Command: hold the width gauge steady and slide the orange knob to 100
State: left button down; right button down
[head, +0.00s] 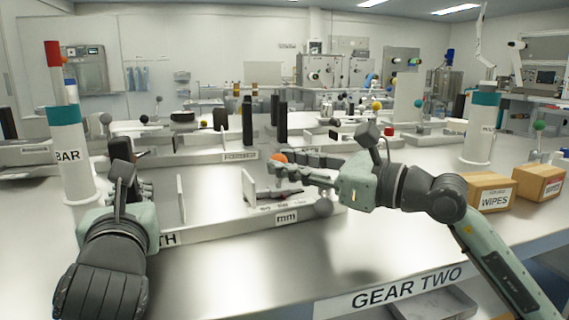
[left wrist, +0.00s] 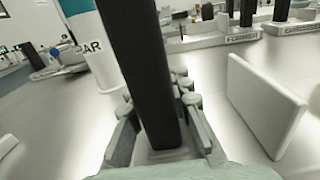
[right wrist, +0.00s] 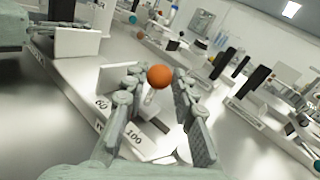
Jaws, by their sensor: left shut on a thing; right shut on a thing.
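The width gauge (head: 230,226) is a pale base on the bench, with upright white plates and "mm" and "TH" labels showing in the head view. My left gripper (head: 138,187) is shut on a black upright post at its left end. The post (left wrist: 145,75) stands between the fingers in the left wrist view. My right gripper (head: 292,168) is shut on the stem of the orange knob (head: 279,158). In the right wrist view the knob (right wrist: 160,76) shows above the fingers, near the scale (right wrist: 140,138).
A white post marked "BAR" (head: 76,160) stands at the left, beside my left gripper. Two cardboard boxes, one marked "WIPES" (head: 490,191), sit at the right. Other gauge-like fixtures (head: 200,157) stand behind. The front of the bench is clear.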

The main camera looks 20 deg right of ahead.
pick_arm(q)
jog(key=shift+w+f, duration=0.1)
jog(key=shift+f, duration=0.5)
pick_arm(e)
jog(key=shift+w+d, duration=0.2)
jog(key=shift+d, duration=1.1)
jog(key=c, duration=1.2)
grip_release()
jog(key=shift+s, duration=0.1)
jog(key=v, duration=1.2)
jog(key=shift+s, duration=0.1)
pick_arm(q)
jog(key=shift+r+p, duration=0.4)
jog(key=shift+p, duration=0.6)
pick_arm(e)
jog(key=shift+r, duration=1)
